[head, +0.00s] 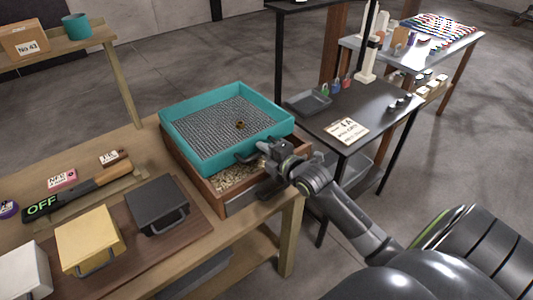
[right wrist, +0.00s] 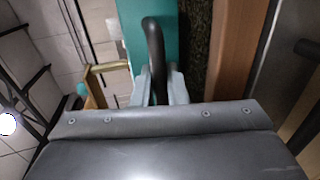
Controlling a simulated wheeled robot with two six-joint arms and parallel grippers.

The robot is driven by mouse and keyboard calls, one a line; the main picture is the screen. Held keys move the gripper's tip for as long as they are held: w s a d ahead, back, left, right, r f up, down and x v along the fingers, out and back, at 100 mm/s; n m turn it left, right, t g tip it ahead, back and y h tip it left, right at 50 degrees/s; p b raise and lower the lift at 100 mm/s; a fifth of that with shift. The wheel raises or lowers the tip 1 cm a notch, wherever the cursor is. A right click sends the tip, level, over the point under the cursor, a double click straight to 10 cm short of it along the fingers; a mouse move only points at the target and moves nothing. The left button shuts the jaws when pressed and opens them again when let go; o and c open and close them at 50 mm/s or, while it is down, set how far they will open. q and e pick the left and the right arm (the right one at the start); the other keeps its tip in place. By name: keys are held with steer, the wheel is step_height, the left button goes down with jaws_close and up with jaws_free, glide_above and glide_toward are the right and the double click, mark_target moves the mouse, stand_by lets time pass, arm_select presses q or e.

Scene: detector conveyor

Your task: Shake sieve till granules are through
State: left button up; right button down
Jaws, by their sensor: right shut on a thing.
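A teal-framed sieve (head: 172,134) with a grey mesh sits over a wooden box (head: 192,179) on the bench. A small brown ring-like piece (head: 240,125) lies on the mesh. Pale granules (head: 236,176) show in the box below the sieve's front edge. My right gripper (head: 258,158) is at the sieve's front right side. It is shut on the dark sieve handle (right wrist: 154,50), which stands between the fingers in the right wrist view, with the teal wall (right wrist: 133,22) beside it. My left gripper is not in view.
A dark table (head: 375,119) with padlocks and a card stands close at right.

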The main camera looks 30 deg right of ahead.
steer(key=c, duration=1.5)
jaws_free()
steer(key=shift+w, duration=0.15)
steer(key=shift+c, duration=0.2)
steer(key=shift+s, duration=0.35)
steer(key=v, duration=1.6)
steer(key=shift+s+r, duration=0.2)
steer(key=shift+s, duration=0.15)
steer(key=shift+d, duration=0.15)
